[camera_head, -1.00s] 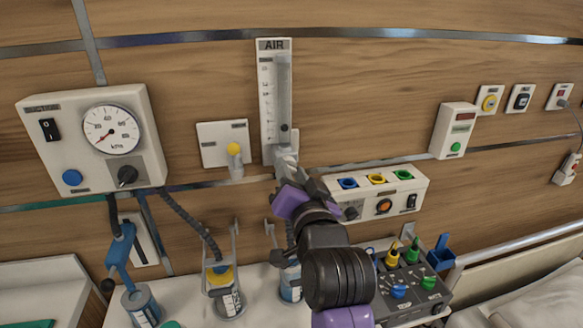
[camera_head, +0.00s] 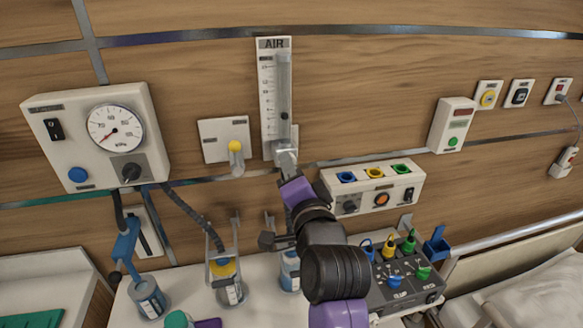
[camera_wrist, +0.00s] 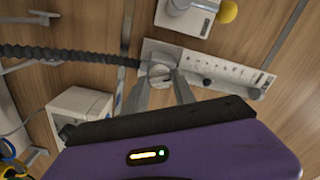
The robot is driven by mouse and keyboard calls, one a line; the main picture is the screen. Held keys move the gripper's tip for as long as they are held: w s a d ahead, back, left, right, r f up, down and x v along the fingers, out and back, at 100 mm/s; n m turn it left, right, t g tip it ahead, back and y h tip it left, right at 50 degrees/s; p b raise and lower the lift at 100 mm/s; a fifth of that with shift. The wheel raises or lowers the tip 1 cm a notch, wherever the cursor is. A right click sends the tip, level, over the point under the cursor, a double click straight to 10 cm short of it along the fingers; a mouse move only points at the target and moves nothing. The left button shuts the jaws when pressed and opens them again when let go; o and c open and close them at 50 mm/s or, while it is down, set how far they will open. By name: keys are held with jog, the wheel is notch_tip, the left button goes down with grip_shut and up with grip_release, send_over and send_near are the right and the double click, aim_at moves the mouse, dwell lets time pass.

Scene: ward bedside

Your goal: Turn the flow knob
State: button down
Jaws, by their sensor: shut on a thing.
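The white AIR flowmeter (camera_head: 266,95) is on the wooden wall, with a clear tube and a small dark float (camera_head: 284,116) in its lower part. Its flow knob is at the lower end, hidden by my gripper (camera_head: 287,158) in the head view. In the wrist view, the flowmeter (camera_wrist: 215,70) lies sideways. The pale round knob (camera_wrist: 160,73) shows between the fingertips of my gripper (camera_wrist: 159,82). My gripper is shut on the knob, one grey finger on each side.
A wall outlet with a yellow knob (camera_head: 235,147) is close on the left. A suction gauge box (camera_head: 98,138) hangs further left. A socket panel (camera_head: 375,185) is close on the right. Bottles and a grey control box (camera_head: 405,280) stand below.

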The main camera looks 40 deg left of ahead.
jog(key=shift+f, duration=0.1)
jog(key=c, duration=1)
grip_release()
jog(key=shift+c, duration=0.2)
jog(key=b+v, duration=0.1)
jog(key=v, duration=0.7)
jog(key=shift+b, duration=0.4)
